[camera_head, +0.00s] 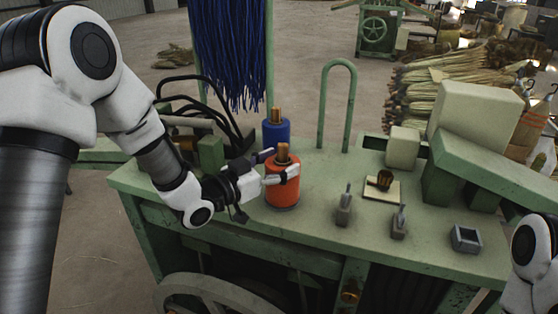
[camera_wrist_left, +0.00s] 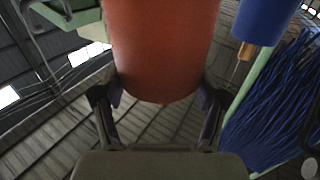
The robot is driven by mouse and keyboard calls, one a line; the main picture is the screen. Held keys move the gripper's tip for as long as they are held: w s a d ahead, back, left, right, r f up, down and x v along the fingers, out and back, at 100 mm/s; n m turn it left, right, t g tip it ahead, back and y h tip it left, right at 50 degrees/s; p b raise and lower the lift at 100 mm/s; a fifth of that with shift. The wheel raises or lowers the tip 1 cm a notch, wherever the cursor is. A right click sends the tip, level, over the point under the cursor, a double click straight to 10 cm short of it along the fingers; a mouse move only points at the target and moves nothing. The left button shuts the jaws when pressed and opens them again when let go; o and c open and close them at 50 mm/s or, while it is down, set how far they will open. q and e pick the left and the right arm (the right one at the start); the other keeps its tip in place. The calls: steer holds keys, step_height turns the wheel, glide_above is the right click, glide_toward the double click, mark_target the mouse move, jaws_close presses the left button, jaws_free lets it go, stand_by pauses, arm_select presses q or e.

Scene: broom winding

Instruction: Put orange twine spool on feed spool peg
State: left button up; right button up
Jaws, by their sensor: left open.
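The orange twine spool (camera_head: 283,192) stands upright near the front edge of the green machine table, with a brown post-like tip (camera_head: 283,152) showing above it. I cannot tell whether that tip is the feed spool peg or the spool's own core. My left gripper (camera_head: 280,169) is open, its fingers on either side of the spool's upper part. In the left wrist view the orange spool (camera_wrist_left: 163,45) fills the space between the fingers (camera_wrist_left: 160,95); firm contact cannot be made out. My right gripper is out of view.
A blue spool (camera_head: 276,133) with a similar brown tip stands just behind the orange one. A green hoop (camera_head: 337,105) rises behind to the right. Small metal fittings (camera_head: 344,208) and a square plate (camera_head: 382,188) occupy the right of the table (camera_head: 310,235). Blue bristles (camera_head: 228,50) hang behind.

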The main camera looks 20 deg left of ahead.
arm_select(q)
steer(key=o, duration=0.4)
steer(key=shift+d+f, duration=0.1)
steer(key=shift+f, duration=0.05)
steer(key=shift+w+a, duration=0.15)
steer(key=shift+a, duration=0.25)
steer(key=shift+s+a, duration=0.1)
steer(key=shift+s, duration=0.2)
steer(key=b+v, duration=0.3)
steer(key=v, duration=0.2)
steer(key=shift+s+f, duration=0.1)
steer(key=shift+s, duration=0.05)
steer(key=b+v, duration=0.1)
steer(key=v, duration=0.5)
steer(key=shift+s, duration=0.1)
